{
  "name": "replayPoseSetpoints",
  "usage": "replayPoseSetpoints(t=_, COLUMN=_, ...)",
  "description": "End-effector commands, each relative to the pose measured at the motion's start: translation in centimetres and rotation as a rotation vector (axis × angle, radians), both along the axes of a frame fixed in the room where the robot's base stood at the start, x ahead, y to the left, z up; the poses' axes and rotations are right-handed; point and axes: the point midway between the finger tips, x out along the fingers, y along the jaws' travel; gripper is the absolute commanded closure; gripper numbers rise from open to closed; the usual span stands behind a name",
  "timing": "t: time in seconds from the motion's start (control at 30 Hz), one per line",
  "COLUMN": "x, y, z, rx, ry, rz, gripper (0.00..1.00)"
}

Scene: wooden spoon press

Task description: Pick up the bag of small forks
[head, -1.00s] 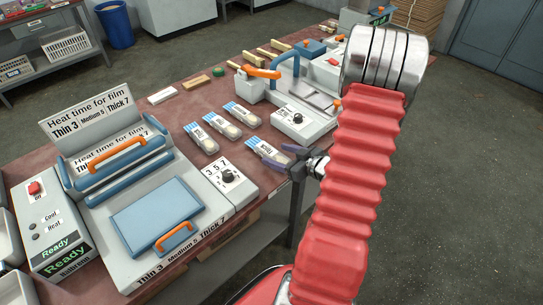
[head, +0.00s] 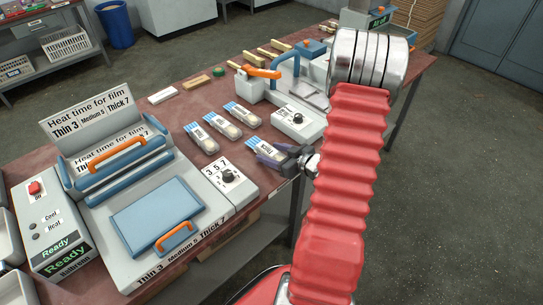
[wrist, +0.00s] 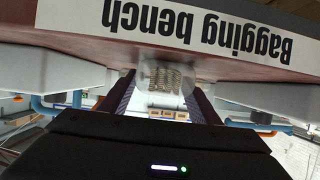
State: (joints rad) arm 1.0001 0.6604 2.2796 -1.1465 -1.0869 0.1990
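Several clear bags with blue-and-white tops lie on the bench. Three are in a row, the left bag (head: 201,138), the middle bag (head: 223,126) and the right bag (head: 243,114). A fourth bag (head: 262,148) lies nearer the bench's front edge, at my gripper (head: 278,155); its label is too small to read. In the wrist view this bag (wrist: 163,79) sits between the two fingers of my gripper (wrist: 161,82), which are open on either side of it. Narrow gaps seem to show beside it.
A control box with a dial (head: 230,180) stands left of the fourth bag, and another dial box (head: 298,121) stands behind it. A sealing press (head: 158,215) fills the bench's left front. The "Bagging bench" sign (wrist: 190,22) spans the top of the wrist view.

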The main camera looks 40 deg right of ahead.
Motion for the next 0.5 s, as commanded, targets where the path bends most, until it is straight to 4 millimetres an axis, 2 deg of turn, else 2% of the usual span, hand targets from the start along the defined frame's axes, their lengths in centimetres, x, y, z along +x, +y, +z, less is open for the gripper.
replayPoseSetpoints(t=0.07, x=-0.01, y=-0.01, z=0.0, rx=0.0, ry=0.0, rz=0.0, gripper=0.49)
replayPoseSetpoints(t=0.5, x=-0.02, y=-0.02, z=0.01, rx=0.0, ry=0.0, rz=0.0, gripper=0.8)
